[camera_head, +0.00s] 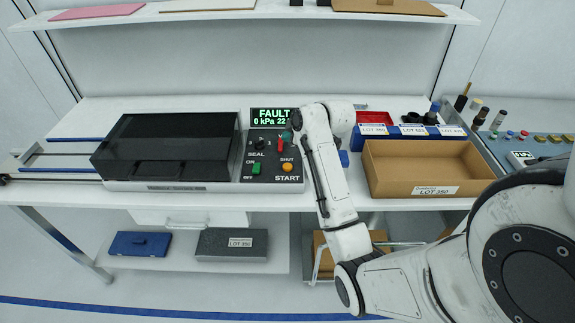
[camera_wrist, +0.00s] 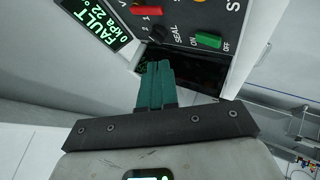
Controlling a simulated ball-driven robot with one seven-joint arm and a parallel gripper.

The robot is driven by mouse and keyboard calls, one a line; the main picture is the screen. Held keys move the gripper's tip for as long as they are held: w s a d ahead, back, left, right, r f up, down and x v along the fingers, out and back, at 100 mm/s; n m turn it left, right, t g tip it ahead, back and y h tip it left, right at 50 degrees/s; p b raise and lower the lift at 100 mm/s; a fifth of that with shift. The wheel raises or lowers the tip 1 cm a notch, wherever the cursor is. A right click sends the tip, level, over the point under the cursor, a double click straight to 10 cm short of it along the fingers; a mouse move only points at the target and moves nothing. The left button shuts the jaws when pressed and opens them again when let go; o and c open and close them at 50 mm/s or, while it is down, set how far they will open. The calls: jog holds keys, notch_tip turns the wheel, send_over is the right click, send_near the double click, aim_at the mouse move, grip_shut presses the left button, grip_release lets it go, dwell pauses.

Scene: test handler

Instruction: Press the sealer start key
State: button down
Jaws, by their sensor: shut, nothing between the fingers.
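The sealer's control panel (camera_head: 246,177) sits at the right end of the dark-lidded sealer. Its start key is the orange round button (camera_head: 288,167) above the word START. The wrist view shows the green ON/OFF rocker (camera_wrist: 208,40), the black SEAL knob (camera_wrist: 159,34) and part of a red control (camera_wrist: 148,3). In the head view my gripper (camera_head: 290,133) is at the panel's upper right, behind the orange button in the picture. I cannot tell its height above the panel.
A display (camera_head: 271,116) reads FAULT, 0 kPa. The black sealer lid (camera_head: 165,145) is left of the panel. A shelf (camera_head: 250,15) crosses above the bench.

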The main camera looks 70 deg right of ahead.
jog(key=b, duration=0.7)
send_over(289, 168)
notch_tip(289, 168, down, 7)
jog(key=shift+f, duration=0.9)
jog(key=shift+f, duration=0.1)
dwell(1.0)
jog(key=shift+f+b, duration=0.3)
jog(key=shift+f, duration=0.45)
dwell(0.8)
jog(key=shift+r+p, duration=0.65)
jog(key=shift+r, duration=0.2)
jog(key=shift+r, duration=0.1)
